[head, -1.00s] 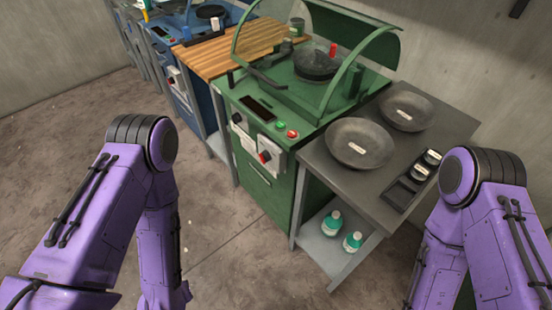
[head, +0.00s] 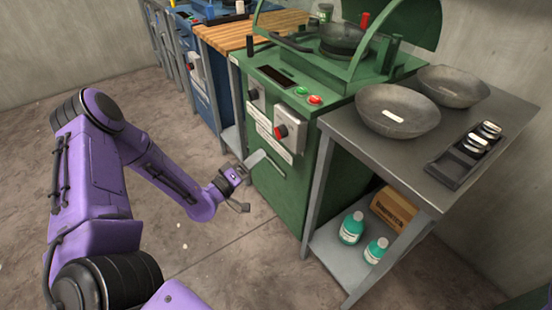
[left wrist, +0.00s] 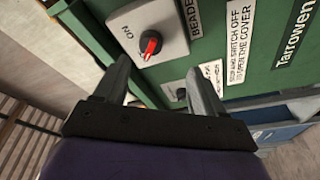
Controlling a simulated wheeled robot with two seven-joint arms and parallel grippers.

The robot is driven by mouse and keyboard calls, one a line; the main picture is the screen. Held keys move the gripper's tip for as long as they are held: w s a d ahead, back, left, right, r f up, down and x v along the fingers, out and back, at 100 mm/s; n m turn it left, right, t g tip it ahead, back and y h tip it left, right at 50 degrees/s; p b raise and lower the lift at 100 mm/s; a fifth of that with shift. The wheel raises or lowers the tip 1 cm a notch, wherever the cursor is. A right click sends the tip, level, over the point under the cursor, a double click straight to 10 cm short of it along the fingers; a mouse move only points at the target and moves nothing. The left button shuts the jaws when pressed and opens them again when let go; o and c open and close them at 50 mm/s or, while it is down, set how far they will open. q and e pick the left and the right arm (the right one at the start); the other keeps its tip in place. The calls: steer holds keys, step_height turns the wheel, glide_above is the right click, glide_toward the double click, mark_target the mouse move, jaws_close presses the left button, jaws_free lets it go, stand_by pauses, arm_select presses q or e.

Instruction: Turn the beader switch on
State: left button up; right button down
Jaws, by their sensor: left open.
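The beader switch (head: 281,131) is a red knob on a light box on the green machine's (head: 270,185) front. In the left wrist view the knob (left wrist: 150,44) has a white mark pointing away from the printed "ON", beside a label starting "BEADE". My left gripper (head: 254,183) is open and empty, low in front of the machine, below and left of the knob in the head view. In the left wrist view its fingers (left wrist: 160,72) spread just short of the knob, apart from it. My right gripper is not in view.
A second switch box (head: 257,96) with a dark knob sits left of the beader switch. A metal side table (head: 370,150) stands right, with two bowls (head: 398,110), bottles (head: 351,228) and a carton (head: 394,208) below. The floor (head: 160,215) to the left is open.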

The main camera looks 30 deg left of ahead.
mark_target(280, 133)
arm_select(q)
steer(key=w+d+r, duration=0.1)
steer(key=w+r, duration=0.2)
steer(key=w, duration=0.7)
steer(key=shift+d+t+h+b, duration=0.15)
steer(key=shift+t+h+b, duration=0.2)
steer(key=shift+t+h, duration=0.05)
steer(key=shift+c, duration=0.3)
steer(key=shift+f, duration=0.1)
steer(key=c, duration=1)
